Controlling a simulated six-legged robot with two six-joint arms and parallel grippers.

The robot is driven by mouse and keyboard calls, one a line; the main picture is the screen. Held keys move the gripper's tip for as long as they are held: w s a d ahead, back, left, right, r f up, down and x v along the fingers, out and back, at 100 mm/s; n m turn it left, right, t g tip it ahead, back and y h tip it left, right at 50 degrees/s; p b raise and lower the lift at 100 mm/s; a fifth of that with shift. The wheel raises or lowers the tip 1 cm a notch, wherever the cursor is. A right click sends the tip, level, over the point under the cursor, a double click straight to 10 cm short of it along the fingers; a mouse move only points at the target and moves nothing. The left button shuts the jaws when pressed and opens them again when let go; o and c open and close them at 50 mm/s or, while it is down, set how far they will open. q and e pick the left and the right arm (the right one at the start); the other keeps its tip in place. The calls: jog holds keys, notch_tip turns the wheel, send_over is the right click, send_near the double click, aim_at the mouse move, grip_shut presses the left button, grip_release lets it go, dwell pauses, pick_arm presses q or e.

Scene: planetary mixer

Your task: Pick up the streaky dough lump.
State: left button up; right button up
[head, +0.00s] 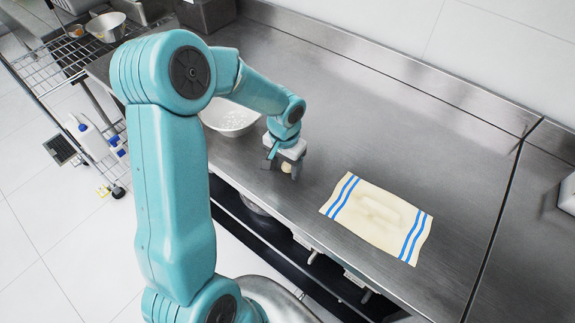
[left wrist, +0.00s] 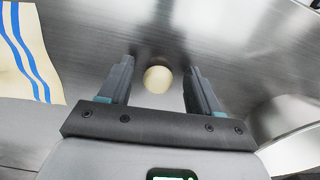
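A small round cream dough lump (head: 286,168) is on the steel worktop, near its front edge. In the left wrist view the lump (left wrist: 157,79) lies between the two fingers with a gap on each side. Streaks on it are too small to make out. My left gripper (head: 281,169) points down over the lump and is open, its fingers (left wrist: 160,70) on either side without visible contact. My right gripper is in neither view.
A pale cloth with blue stripes (head: 343,194) lies to the right, with a faint elongated raised shape in its middle. A white bowl (head: 231,122) stands behind and left of the gripper, partly hidden by my arm. The worktop (head: 400,130) behind the cloth is clear.

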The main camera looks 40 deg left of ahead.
pick_arm(q)
jog(key=shift+w+a+f, duration=0.1)
jog(key=shift+w, duration=0.1)
jog(key=c, duration=1)
jog(key=shift+s, duration=0.1)
